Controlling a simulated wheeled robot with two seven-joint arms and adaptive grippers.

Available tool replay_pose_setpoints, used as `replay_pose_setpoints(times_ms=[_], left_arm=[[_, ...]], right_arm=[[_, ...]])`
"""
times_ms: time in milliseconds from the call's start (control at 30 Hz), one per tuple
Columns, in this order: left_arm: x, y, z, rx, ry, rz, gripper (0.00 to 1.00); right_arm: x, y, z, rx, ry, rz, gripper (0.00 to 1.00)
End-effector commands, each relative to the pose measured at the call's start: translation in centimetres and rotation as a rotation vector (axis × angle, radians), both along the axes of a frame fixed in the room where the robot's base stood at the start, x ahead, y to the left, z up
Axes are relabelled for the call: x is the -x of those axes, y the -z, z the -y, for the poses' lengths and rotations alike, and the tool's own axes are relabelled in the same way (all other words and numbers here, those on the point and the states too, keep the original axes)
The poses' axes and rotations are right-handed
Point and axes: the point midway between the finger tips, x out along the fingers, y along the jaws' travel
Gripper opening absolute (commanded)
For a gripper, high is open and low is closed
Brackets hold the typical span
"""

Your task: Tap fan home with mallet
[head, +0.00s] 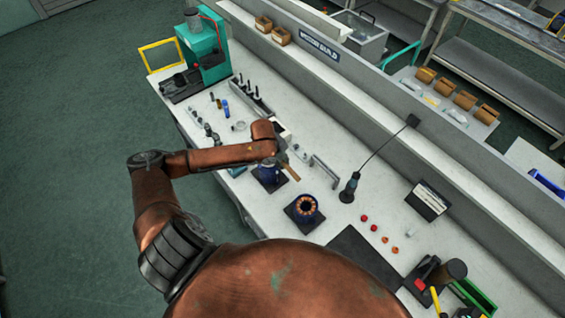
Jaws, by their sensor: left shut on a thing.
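My left arm comes in from the left and ends in the left gripper (281,160) above the bench. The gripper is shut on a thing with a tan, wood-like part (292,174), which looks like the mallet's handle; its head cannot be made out. Just below it, a blue motor body (267,179) stands on a dark square mat, partly covered by the gripper. A second dark blue motor housing (306,207) with a ring of copper windings stands on another mat to the right. I cannot make out the fan. My right gripper is out of view.
The white bench (330,240) holds a green press (207,50) at far left, small parts, a metal handle bar (325,171), a lamp on a thin stem (349,187) and small red pieces (368,221). A yellow-handled tool (436,300) lies at lower right. A raised ledge runs behind.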

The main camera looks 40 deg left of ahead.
Motion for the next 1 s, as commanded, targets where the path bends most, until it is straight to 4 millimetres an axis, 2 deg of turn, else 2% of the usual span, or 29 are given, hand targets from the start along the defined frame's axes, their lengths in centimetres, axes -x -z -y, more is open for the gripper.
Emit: replay_pose_setpoints(times_ms=[1000], left_arm=[[-0.04,-0.15,-0.01,-0.001,0.000,0.017,0.00]], right_arm=[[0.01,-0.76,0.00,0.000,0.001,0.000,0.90]])
